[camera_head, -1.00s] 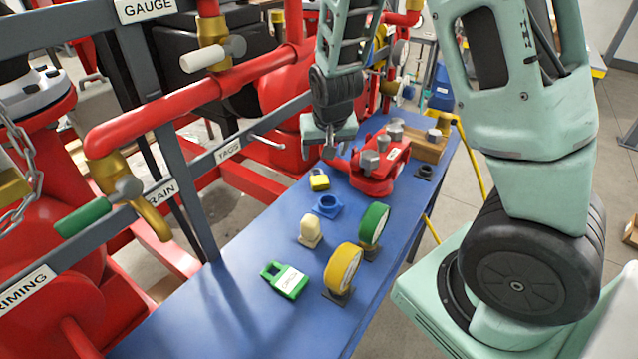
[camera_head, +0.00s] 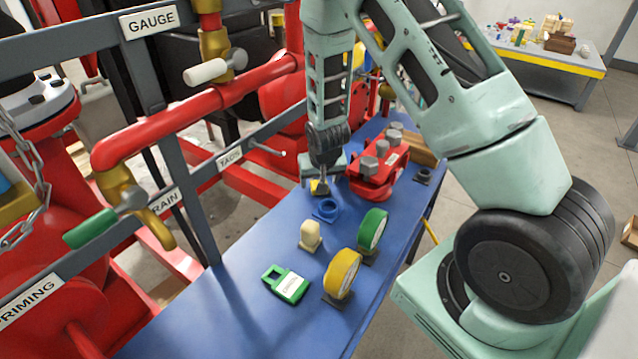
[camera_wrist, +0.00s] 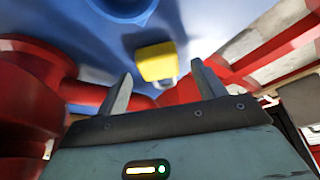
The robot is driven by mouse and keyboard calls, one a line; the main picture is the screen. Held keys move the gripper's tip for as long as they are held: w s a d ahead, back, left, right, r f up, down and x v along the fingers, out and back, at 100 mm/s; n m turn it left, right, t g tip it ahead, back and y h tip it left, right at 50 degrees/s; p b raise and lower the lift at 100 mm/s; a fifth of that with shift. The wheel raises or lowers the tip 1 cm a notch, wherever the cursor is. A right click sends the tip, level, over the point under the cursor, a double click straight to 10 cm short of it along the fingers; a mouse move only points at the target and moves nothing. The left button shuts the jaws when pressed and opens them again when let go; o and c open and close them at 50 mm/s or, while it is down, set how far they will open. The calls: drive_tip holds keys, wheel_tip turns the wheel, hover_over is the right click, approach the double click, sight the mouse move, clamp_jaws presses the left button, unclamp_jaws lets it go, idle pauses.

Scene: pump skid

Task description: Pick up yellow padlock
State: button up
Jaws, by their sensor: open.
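The yellow padlock (camera_head: 319,187) lies on the blue bench top (camera_head: 225,305), mostly hidden behind my gripper in the head view. In the wrist view the yellow padlock (camera_wrist: 156,61) shows its yellow body, with a bit of grey shackle at its lower right. My gripper (camera_head: 322,186) hangs down over the padlock. In the wrist view my gripper (camera_wrist: 160,78) is open, its two fingers apart, with the padlock ahead of and between the fingertips. No contact shows, and the exact height above the padlock is hard to tell.
A blue ring-shaped part (camera_head: 326,210) lies just in front of the padlock. A red lockout block with grey studs (camera_head: 378,165) stands close right. Red pipework (camera_head: 200,105) borders the left.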

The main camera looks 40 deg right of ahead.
drive_tip(key=shift+w+d+f, duration=0.1)
drive_tip(key=shift+w+f, duration=0.05)
drive_tip(key=shift+f, duration=0.25)
drive_tip(key=c, duration=1.2)
drive_tip(key=shift+c, duration=0.2)
wheel_tip(320, 180, up, 12)
drive_tip(key=p, duration=0.9)
drive_tip(key=s+a+p, duration=0.3)
drive_tip(key=s+p, duration=0.1)
drive_tip(key=s, duration=0.4)
drive_tip(key=s+a+p, duration=0.4)
drive_tip(key=s, duration=0.4)
drive_tip(key=shift+s+a, duration=0.2)
drive_tip(key=shift+a, duration=0.1)
